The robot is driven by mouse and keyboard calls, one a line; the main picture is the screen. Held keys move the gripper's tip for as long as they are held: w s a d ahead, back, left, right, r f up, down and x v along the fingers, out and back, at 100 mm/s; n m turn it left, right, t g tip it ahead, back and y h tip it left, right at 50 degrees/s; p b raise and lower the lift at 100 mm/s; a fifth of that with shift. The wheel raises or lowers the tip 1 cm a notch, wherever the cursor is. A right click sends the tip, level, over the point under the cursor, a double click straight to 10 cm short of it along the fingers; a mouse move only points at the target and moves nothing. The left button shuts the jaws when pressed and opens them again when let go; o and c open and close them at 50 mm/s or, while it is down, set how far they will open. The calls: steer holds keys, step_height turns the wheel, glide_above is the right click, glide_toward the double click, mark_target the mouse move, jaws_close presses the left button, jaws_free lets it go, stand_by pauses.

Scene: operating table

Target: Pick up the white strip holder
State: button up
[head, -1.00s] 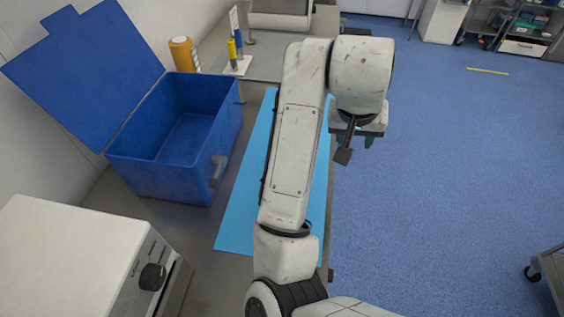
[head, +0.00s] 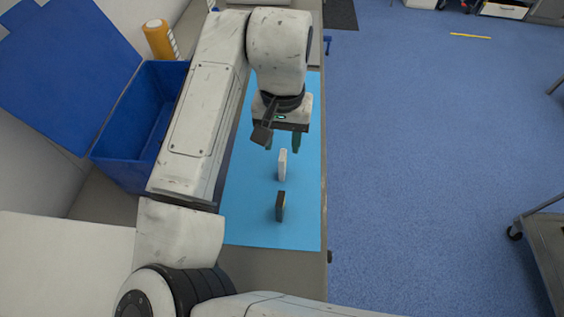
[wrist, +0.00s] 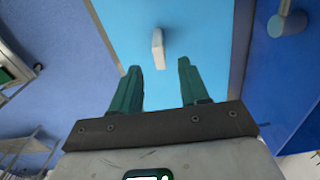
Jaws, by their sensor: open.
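The white strip holder (head: 282,165) stands upright on the light blue mat (head: 245,215) in the head view. It also shows in the wrist view (wrist: 158,48), beyond the fingertips and roughly between their lines. My gripper (head: 283,148) is open and empty, with two green fingers above the mat, just behind the white holder in the head view. It shows in the wrist view (wrist: 158,68) with a clear gap between the fingers. They appear apart from the holder.
A dark upright block (head: 280,206) stands on the mat nearer to me than the white holder. An open blue bin (head: 125,155) and an orange-yellow bottle (head: 160,40) are at the left. Open blue floor (head: 420,150) lies to the right of the table.

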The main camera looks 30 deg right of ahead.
mark_target(283, 155)
steer(key=shift+f+p, duration=0.5)
steer(key=shift+f, duration=2.1)
jaws_close()
